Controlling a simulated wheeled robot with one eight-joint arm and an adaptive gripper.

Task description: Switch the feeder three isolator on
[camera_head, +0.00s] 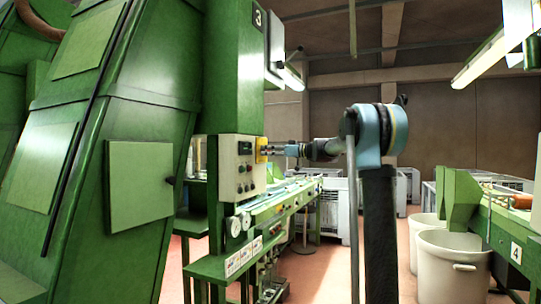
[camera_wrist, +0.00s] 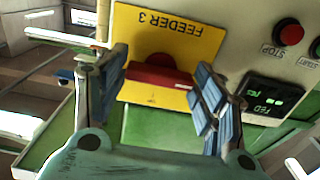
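The feeder three isolator is a yellow plate (camera_wrist: 195,40) lettered "FEEDER 3", upside down in the wrist view, with a red handle (camera_wrist: 158,80) in front of a dark red round base. The handle's bar lies roughly crosswise in that view. My gripper (camera_wrist: 162,88) is open, with one finger on each side of the bar. The fingers are close to the bar's ends; I cannot tell whether they touch. In the head view, my gripper (camera_head: 270,150) is at the yellow plate (camera_head: 260,145) on the control box, and it hides the handle there.
The pale control box (camera_head: 238,168) also carries a red stop button (camera_wrist: 288,33), a green start button and a lit display (camera_wrist: 265,97). A large green machine (camera_head: 120,150) stands at the left. A green bench (camera_head: 225,265) runs below the box. White bins (camera_head: 452,265) stand at the right.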

